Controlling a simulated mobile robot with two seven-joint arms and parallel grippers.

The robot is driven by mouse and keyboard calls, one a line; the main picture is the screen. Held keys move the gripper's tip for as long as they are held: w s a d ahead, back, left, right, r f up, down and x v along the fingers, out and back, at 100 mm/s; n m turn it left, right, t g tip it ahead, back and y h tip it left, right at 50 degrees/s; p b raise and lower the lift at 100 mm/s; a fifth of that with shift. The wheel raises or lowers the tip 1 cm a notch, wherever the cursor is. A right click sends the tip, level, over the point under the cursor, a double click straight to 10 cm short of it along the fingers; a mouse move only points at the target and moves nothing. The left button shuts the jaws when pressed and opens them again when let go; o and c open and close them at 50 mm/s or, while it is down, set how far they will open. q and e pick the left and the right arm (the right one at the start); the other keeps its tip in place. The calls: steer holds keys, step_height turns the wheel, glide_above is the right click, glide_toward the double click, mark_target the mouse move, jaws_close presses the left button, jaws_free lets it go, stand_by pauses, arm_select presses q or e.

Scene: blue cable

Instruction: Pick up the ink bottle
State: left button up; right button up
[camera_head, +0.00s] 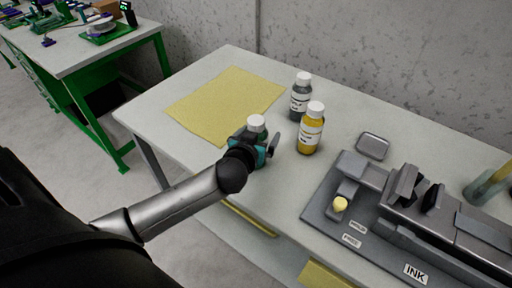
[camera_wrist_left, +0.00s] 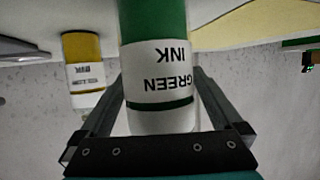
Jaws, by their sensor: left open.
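A green ink bottle with a white cap (camera_head: 256,123) stands on the grey-white table, mostly hidden behind my left gripper (camera_head: 262,146) in the head view. In the left wrist view, the bottle (camera_wrist_left: 158,60) appears upside down with a "GREEN INK" label. It is between the two fingers of my left gripper (camera_wrist_left: 158,100), which is open, with a finger on each side. I cannot tell whether either finger touches it. A yellow ink bottle (camera_head: 311,130) and a dark grey ink bottle (camera_head: 299,98) stand just to the right. My right gripper is not in view.
A yellow mat (camera_head: 225,100) lies behind and left of the bottles. A green-framed bench (camera_head: 75,50) stands at far left.

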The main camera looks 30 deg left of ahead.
arm_select(q)
jaws_close()
stand_by(0.8)
